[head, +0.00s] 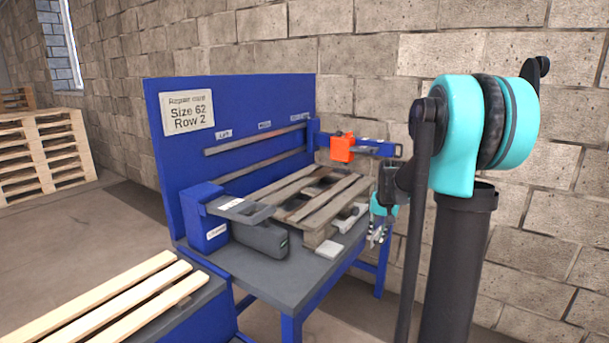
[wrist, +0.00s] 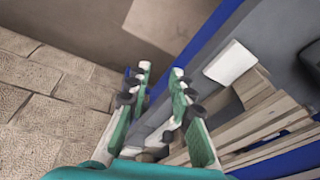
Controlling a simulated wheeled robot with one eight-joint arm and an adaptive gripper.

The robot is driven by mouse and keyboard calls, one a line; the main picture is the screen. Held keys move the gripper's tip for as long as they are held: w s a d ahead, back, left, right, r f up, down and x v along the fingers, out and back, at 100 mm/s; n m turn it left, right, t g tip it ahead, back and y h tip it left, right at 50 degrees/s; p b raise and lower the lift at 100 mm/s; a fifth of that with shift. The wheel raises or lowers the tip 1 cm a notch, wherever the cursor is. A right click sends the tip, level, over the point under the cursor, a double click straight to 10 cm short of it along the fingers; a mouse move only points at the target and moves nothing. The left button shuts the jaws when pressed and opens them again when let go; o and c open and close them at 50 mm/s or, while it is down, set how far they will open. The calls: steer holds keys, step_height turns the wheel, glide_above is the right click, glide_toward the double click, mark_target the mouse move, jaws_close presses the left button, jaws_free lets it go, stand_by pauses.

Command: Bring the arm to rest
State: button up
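My arm stands at the right of the head view, with a teal joint on a dark column. My gripper (head: 378,232) hangs beside the right edge of the blue bench, partly hidden by the arm. In the wrist view my gripper (wrist: 158,88) shows two green-padded fingers spread apart with nothing between them. The bench edge and floor lie beyond the fingertips.
A worn wooden pallet (head: 345,195) lies on the blue bench (head: 290,283). A white block (head: 323,249) sits near the bench's front edge. An orange device (head: 342,147) stands at the back. Light slats (head: 120,300) lie at front left. A block wall rises behind.

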steer(key=s+a+f+n, duration=0.1)
steer(key=s+f, duration=0.2)
steer(key=s, duration=0.6)
steer(key=s+a+f+n+t, duration=0.1)
steer(key=s+a+f, duration=0.1)
steer(key=s, duration=0.8)
steer(key=s+a+f+n, duration=0.1)
steer(key=s+f, duration=0.3)
steer(key=s, duration=0.5)
steer(key=shift+s+a+h, duration=0.25)
steer(key=shift+a+h, duration=0.05)
steer(key=shift+a, duration=0.3)
